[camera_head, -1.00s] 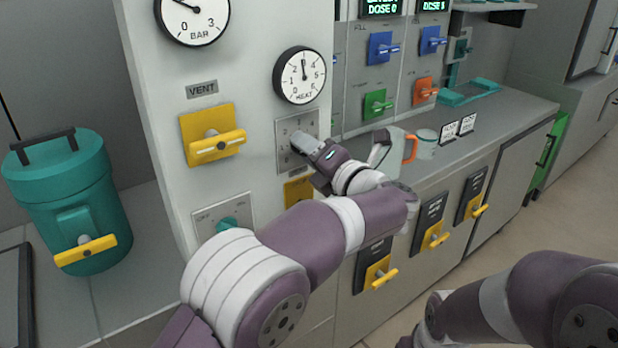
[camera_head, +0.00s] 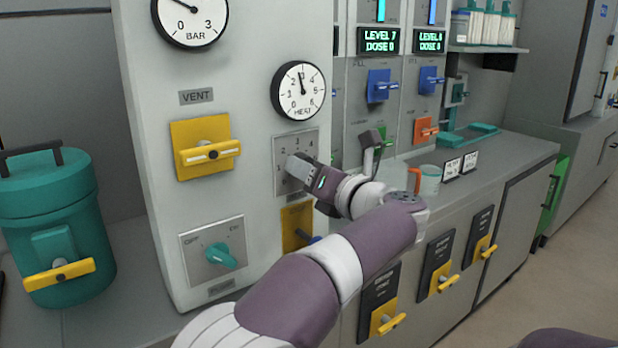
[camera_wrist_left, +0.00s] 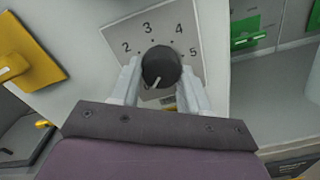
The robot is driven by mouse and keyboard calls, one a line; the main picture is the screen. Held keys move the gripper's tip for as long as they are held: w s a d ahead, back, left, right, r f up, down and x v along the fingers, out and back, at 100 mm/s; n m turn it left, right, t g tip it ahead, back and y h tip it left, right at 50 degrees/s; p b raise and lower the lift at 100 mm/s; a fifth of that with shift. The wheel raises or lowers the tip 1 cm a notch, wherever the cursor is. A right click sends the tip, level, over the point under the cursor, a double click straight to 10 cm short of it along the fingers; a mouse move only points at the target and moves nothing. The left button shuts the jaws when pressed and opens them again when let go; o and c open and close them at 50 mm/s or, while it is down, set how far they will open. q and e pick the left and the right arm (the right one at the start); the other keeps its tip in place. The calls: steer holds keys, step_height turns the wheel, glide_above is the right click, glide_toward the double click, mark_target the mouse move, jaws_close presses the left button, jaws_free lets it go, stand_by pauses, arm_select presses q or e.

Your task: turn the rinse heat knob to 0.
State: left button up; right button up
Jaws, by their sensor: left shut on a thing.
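The rinse heat knob is a dark round knob (camera_wrist_left: 161,66) with a white pointer line, on a grey dial plate (camera_wrist_left: 186,47) numbered around it. In the left wrist view its pointer points down and slightly left, away from the 2, 3, 4 and 5. My left gripper (camera_wrist_left: 160,78) is shut on the knob, one finger on each side. In the head view the gripper (camera_head: 295,167) reaches the plate (camera_head: 309,148) and hides the knob. The heat gauge (camera_head: 299,90) above has its needle near 3. My right gripper is out of view.
A yellow vent handle (camera_head: 208,153) is left of the dial plate, and a teal off/on knob (camera_head: 219,255) is below left. A yellow plate (camera_head: 296,222) sits just under my left wrist. A mug (camera_head: 428,179) stands on the counter to the right.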

arm_select(q)
steer(key=shift+r, duration=0.3)
steer(key=o, duration=0.8)
steer(key=shift+o, duration=1.3)
steer(key=shift+f, duration=0.15)
steer(key=p+v, duration=0.1)
steer(key=v, duration=1.1)
steer(key=shift+s+d, duration=0.15)
steer(key=shift+s, duration=0.1)
